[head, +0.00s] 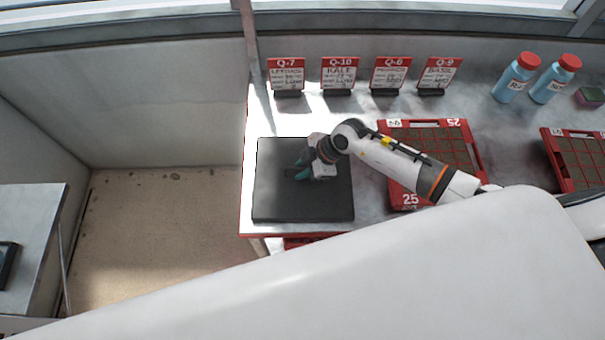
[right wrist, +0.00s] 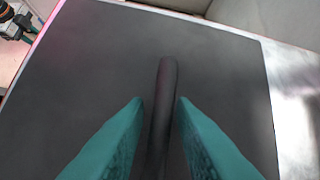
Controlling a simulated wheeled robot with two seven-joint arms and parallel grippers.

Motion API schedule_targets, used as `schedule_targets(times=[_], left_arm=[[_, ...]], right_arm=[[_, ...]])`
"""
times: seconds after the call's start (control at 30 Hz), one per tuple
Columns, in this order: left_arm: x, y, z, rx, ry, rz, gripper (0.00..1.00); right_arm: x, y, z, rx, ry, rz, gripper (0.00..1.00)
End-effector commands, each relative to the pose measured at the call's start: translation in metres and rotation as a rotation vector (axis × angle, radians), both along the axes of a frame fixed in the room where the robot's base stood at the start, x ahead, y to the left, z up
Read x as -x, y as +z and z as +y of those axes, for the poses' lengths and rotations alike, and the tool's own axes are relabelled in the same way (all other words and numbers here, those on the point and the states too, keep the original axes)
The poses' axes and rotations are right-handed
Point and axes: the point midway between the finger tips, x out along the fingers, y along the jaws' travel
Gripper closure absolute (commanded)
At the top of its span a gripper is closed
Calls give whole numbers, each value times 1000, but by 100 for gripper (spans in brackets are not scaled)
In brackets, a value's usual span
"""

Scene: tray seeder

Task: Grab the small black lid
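The black lid (head: 275,206) is a flat dark square with a raised bar handle, lying at the left end of the table. In the right wrist view, the lid (right wrist: 90,75) fills most of the picture and its handle (right wrist: 166,85) stands up in the middle. My right gripper (head: 302,171) is low over the lid's middle. In the right wrist view its teal fingers (right wrist: 160,104) are apart, one on each side of the handle, with narrow gaps showing. What seems to be part of my left arm shows at that view's top left corner, its fingers unclear.
A red seed tray (head: 478,160) stands right of the lid, under my right arm. Another red tray (head: 548,150) is at the far right. Several label signs (head: 338,74) and two blue bottles (head: 512,82) line the back. Open floor lies left of the table.

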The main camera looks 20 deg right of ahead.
Motion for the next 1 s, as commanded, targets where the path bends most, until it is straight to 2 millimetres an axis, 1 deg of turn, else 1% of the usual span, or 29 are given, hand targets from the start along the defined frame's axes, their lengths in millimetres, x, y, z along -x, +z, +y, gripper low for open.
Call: schedule_targets(times=[0.07,0.2,0.57,0.63,0.77,1.0], left_arm=[[0,0,0,0,0,0,66],[0,0,0,0,0,-1,66],[0,0,0,0,0,0,66],[0,0,0,0,0,0,66],[0,-1,0,0,0,0,66],[0,-5,0,0,0,0,66]], right_arm=[[0,0,0,0,0,0,77],[0,0,0,0,0,0,100],[0,1,0,0,0,0,100],[0,4,0,-1,0,-1,100],[-1,20,0,-1,2,-4,100],[-1,68,0,-1,2,-6,100]])
